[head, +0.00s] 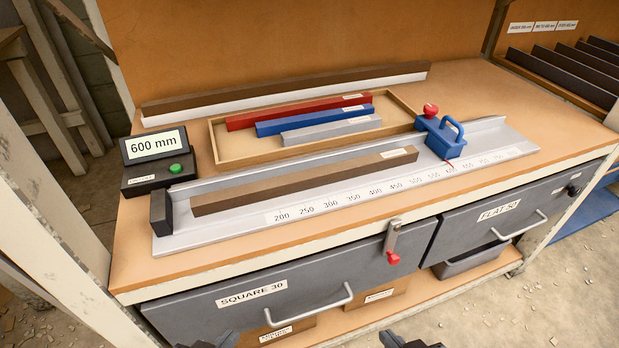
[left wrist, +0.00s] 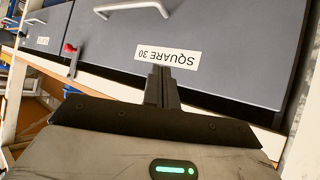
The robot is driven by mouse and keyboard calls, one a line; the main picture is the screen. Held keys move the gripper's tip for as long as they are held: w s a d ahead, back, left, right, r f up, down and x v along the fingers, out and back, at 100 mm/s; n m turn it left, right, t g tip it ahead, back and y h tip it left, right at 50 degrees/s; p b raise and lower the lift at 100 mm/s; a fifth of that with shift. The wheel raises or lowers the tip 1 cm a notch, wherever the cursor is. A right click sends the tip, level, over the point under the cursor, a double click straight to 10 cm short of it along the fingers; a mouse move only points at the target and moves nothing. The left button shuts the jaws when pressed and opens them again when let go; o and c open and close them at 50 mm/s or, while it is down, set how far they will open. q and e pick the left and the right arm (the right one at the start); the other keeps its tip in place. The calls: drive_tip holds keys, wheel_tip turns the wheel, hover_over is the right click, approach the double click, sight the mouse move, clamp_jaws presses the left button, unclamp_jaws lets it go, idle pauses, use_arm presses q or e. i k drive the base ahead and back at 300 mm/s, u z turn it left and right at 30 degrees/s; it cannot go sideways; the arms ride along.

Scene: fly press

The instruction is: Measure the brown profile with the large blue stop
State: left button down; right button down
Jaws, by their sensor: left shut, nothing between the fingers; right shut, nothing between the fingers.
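The brown profile (head: 300,182) lies along the grey measuring rail (head: 340,212), with a white label near its right end. A gap separates its left end from the black end block (head: 161,212). The large blue stop (head: 438,141), with a handle and red knob (head: 430,110), sits on the rail just beyond the profile's right end; its red pointer is near the 600 mark. The display (head: 155,146) reads 600 mm. My left gripper (head: 215,341) is shut and empty before the SQUARE 30 drawer, also in the left wrist view (left wrist: 160,72). My right gripper (head: 410,342) is shut and empty at the bottom edge.
A wooden tray (head: 222,150) behind the rail holds red (head: 300,111), blue (head: 313,121) and grey (head: 330,131) bars. A long brown strip (head: 290,88) lies at the back. Drawers SQUARE 30 (head: 215,308) and FLAT 50 (head: 470,228) are closed. A red-tipped lever (head: 392,245) hangs at the front edge.

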sight(447, 144)
drive_tip(key=k, duration=1.1)
drive_tip(key=z, duration=0.65)
drive_tip(key=i, duration=1.4)
drive_tip(key=u, duration=0.65)
